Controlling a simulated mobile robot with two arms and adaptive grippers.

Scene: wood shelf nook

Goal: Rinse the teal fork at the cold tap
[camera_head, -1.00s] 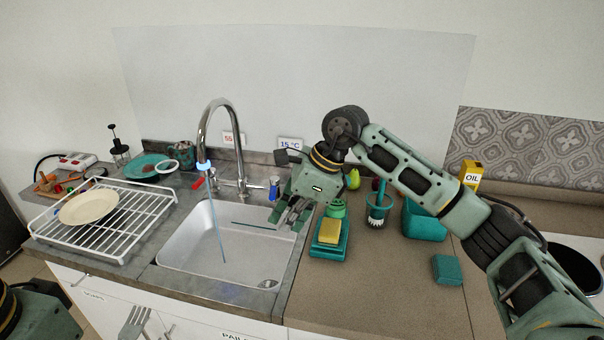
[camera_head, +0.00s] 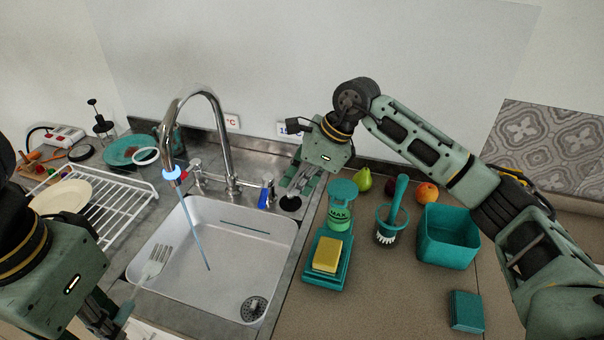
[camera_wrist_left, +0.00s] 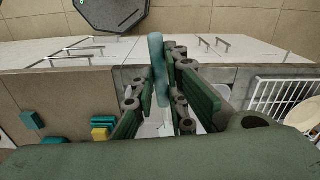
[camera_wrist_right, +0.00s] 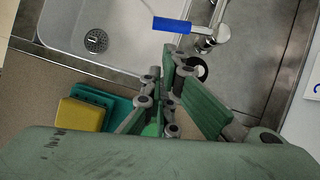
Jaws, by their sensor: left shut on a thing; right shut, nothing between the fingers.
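The fork shows its pale tines (camera_head: 157,260) over the left front edge of the sink (camera_head: 225,265), tilted up toward the basin. Its teal handle (camera_wrist_left: 158,70) is between the fingers of my left gripper (camera_head: 108,312), which is shut on it. The chrome tap (camera_head: 224,130) arches over the sink. A bluish water stream (camera_head: 195,232) runs from its spout, right of the tines and apart from them. The blue-marked tap handle (camera_head: 267,195) is left of my right gripper (camera_head: 292,188), which is shut and empty. The handle also shows in the right wrist view (camera_wrist_right: 172,24).
A dish rack (camera_head: 115,205) with a plate (camera_head: 62,198) stands left of the sink. Right of it are a yellow sponge (camera_head: 327,254) on a teal holder, a soap bottle (camera_head: 341,212), a brush (camera_head: 394,215) and a teal tub (camera_head: 448,237). The sink's middle is clear.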

